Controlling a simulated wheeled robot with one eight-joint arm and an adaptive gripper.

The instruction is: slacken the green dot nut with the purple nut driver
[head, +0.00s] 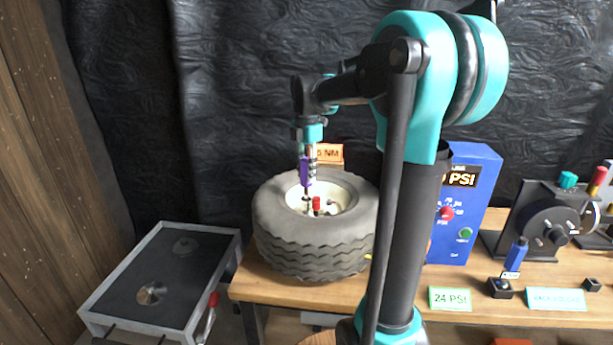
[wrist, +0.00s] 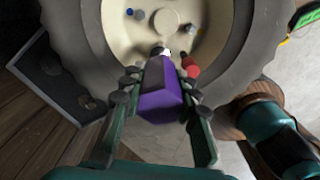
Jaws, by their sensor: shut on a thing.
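My gripper (head: 308,152) points down over the wheel and is shut on the purple nut driver (head: 305,172). In the wrist view the driver (wrist: 162,92) sits between both fingers (wrist: 160,86), its tip towards the cream hub (wrist: 118,38). The tip is at or just above the hub face; I cannot tell whether it is on a nut. The tyre (head: 315,248) lies flat on the bench. Small nuts with blue (wrist: 129,12) and yellow (wrist: 187,31) marks show on the hub. No green dot is clearly visible; the driver may hide it.
A red-capped part (head: 316,203) stands on the hub close to the driver. The wooden bench (head: 400,288) also bears a blue PSI box (head: 475,205), a black crank device (head: 547,232) and a blue-handled tool (head: 517,254). A grey metal tray (head: 165,285) is at left.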

